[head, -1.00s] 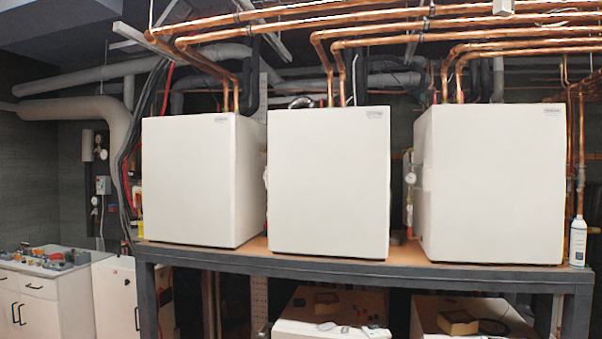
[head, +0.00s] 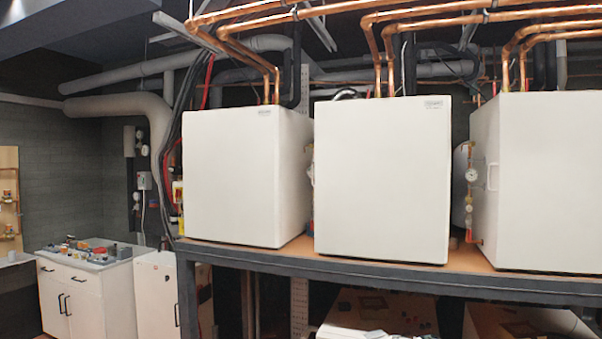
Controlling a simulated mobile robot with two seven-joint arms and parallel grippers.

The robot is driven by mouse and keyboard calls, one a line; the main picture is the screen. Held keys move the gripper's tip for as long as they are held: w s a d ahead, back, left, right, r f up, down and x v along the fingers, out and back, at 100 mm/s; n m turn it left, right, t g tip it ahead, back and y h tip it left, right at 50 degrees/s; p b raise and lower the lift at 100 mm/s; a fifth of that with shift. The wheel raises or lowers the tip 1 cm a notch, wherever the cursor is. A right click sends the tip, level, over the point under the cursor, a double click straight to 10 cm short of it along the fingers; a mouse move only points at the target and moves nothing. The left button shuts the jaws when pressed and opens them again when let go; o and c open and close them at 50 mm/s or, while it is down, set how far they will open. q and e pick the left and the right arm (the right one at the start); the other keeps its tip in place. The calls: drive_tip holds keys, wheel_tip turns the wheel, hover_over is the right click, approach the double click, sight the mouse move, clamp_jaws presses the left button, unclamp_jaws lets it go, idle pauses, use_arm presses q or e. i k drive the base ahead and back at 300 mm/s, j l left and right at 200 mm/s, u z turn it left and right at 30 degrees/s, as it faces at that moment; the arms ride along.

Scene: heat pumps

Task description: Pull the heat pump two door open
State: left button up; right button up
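Three white box-shaped heat pumps stand in a row on a raised bench in the head view. The left one (head: 235,178), the middle one (head: 381,182) and the right one (head: 552,180) all show plain front faces that look closed. The right one is cut off by the picture edge. Which of them is number two is not readable; the small labels at the top corners are too small to tell. Neither of my grippers is in view.
The dark-framed bench (head: 400,284) has an orange-brown top. Below it are more white units (head: 372,311). A white cabinet (head: 86,292) with small parts on top stands at the left. Copper pipes (head: 240,50) run overhead. A gauge (head: 471,175) sits between the middle and right heat pumps.

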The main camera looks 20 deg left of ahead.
sight(382, 167)
drive_tip(key=i+j+u, duration=0.1)
drive_tip(key=i+j, duration=0.7)
drive_tip(key=j, duration=0.2)
drive_tip(key=i+j+u, duration=0.15)
drive_tip(key=i+j, duration=0.7)
drive_tip(key=j, duration=0.1)
